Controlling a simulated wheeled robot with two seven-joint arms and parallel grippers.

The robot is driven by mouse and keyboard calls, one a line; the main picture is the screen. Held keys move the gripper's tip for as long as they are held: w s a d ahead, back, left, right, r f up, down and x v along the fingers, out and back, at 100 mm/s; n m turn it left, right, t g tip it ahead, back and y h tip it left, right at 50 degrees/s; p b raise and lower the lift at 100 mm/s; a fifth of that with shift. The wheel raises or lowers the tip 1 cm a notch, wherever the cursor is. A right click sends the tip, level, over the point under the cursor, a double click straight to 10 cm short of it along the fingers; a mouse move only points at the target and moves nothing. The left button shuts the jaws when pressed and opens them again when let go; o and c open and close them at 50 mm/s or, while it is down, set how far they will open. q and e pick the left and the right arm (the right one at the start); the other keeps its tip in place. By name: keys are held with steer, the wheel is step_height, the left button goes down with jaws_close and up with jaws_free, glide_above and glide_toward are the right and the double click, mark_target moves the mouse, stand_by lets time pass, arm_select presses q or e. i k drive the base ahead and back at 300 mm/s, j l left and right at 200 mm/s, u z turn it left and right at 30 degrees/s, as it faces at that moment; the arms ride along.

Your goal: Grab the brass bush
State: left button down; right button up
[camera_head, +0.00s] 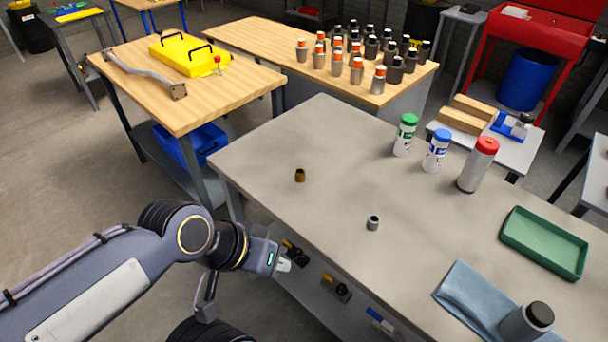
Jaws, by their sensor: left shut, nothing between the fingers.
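The brass bush (300,175) is a small brown-gold ring standing on the grey table (330,130), left of its middle. A similar small grey bush (373,223) stands nearer the front edge, to the right of the brass one. My left gripper (284,266) is shut and empty. It shows just off the table's front edge, below the brass bush in the picture and apart from it. My right gripper is not in view.
Bottles with green (405,135), blue (437,150) and red (478,165) caps stand at the back right. A green tray (545,242), a blue cloth (470,295) and a dark-capped grey container (526,322) lie to the right. The table around both bushes is clear.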

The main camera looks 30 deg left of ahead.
mark_target(299, 172)
steer(key=i+j, duration=0.15)
steer(key=j, duration=0.6)
steer(key=i+j+z, duration=0.1)
steer(key=j, duration=0.65)
steer(key=i+j, duration=0.15)
steer(key=j, duration=0.6)
steer(key=i+j+z, duration=0.1)
steer(key=j, duration=0.65)
steer(key=i+j, duration=0.1)
steer(key=j, duration=0.65)
